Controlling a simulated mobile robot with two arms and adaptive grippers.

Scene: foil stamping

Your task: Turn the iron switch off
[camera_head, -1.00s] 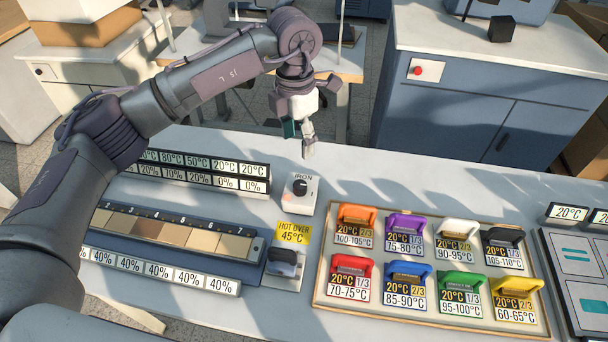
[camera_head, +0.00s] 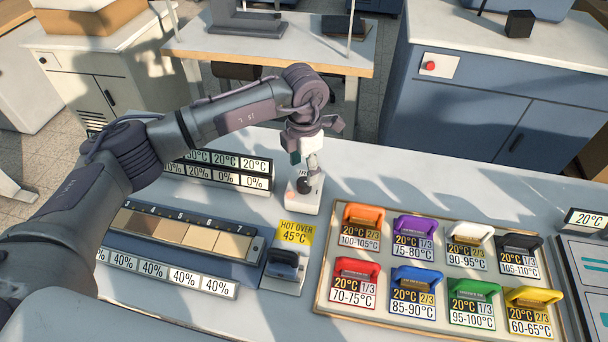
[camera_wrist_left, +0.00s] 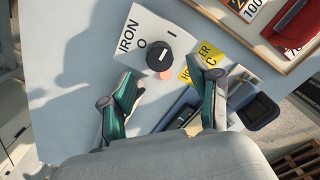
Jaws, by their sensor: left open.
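The iron switch is a white box with a black round knob (camera_head: 304,186), standing on the table behind the hot-over stand. In the left wrist view the box shows the word IRON and the marks O and I. Its black knob (camera_wrist_left: 159,54) carries a white line, and an orange-red spot, perhaps a lamp, lies beside it. My left gripper (camera_head: 305,166) is above the switch and covers part of its label in the head view. In the wrist view its two green-padded fingers (camera_wrist_left: 167,88) are apart, with the knob ahead between them and nothing held. My right gripper is not in view.
The stand with the yellow HOT OVER 45°C sign (camera_head: 296,233) holds a dark iron (camera_head: 284,263). A tray (camera_head: 322,291) of several coloured, labelled blocks lies to the right. Sample strips (camera_head: 187,232) and temperature plates lie left. Bare table shows behind the tray.

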